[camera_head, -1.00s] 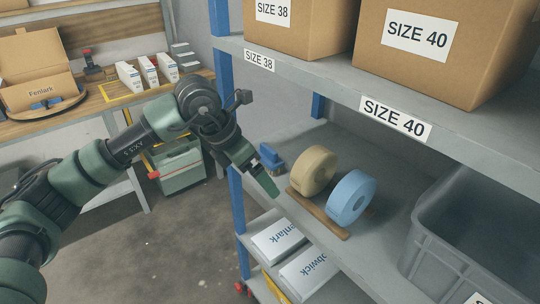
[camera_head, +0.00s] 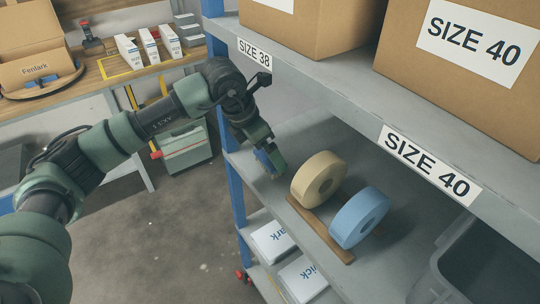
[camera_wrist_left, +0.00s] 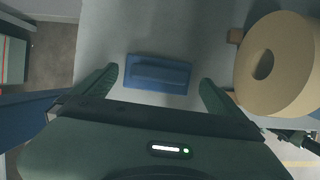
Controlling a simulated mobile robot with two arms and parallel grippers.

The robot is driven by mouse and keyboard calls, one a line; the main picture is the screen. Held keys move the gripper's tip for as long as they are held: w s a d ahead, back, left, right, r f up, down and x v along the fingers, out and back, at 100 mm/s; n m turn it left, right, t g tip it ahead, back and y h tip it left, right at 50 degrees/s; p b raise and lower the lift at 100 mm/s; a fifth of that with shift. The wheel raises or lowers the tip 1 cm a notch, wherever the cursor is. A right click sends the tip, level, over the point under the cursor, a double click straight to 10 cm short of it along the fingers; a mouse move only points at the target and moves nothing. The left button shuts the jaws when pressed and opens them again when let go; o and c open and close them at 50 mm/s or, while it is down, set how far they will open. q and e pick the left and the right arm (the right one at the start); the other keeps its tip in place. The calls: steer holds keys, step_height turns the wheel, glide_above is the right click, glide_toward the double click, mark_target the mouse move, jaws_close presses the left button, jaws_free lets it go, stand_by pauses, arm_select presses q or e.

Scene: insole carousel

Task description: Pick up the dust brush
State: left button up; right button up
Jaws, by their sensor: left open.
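The dust brush is a small blue block with a raised ridge, resting on the middle shelf. In the left wrist view the brush (camera_wrist_left: 158,74) lies crosswise between my two open fingers, with a gap visible on each side. In the head view my left gripper (camera_head: 273,162) reaches down over the shelf and hides most of the brush, and only a bit of the blue brush (camera_head: 262,157) shows. My left gripper (camera_wrist_left: 158,80) is open and holds nothing. My right gripper is in neither view.
A tan tape roll (camera_head: 318,179) and a blue tape roll (camera_head: 358,217) stand on a wooden holder (camera_head: 322,232) right of the brush. A blue shelf post (camera_head: 236,190) stands to the left. The upper shelf (camera_head: 330,88) overhangs. A grey bin (camera_head: 480,250) stands farther right.

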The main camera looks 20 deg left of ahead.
arm_select(q)
steer(key=x, duration=0.2)
steer(key=shift+w+f, duration=0.2)
steer(key=shift+f, duration=0.1)
steer(key=shift+w+d+f, duration=0.1)
steer(key=shift+w+f, duration=0.05)
steer(key=shift+f, duration=0.15)
steer(key=c, duration=1.3)
steer(key=shift+o, duration=0.2)
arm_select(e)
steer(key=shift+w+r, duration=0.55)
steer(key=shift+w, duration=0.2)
arm_select(q)
steer(key=shift+r, duration=0.15)
steer(key=shift+r, duration=0.5)
step_height(320, 180, up, 2)
steer(key=shift+r+b, duration=0.1)
steer(key=shift+b, duration=0.4)
steer(key=s+a+b, duration=0.5)
steer(key=s+a, duration=0.6)
steer(key=s, duration=0.3)
steer(key=shift+a, duration=0.3)
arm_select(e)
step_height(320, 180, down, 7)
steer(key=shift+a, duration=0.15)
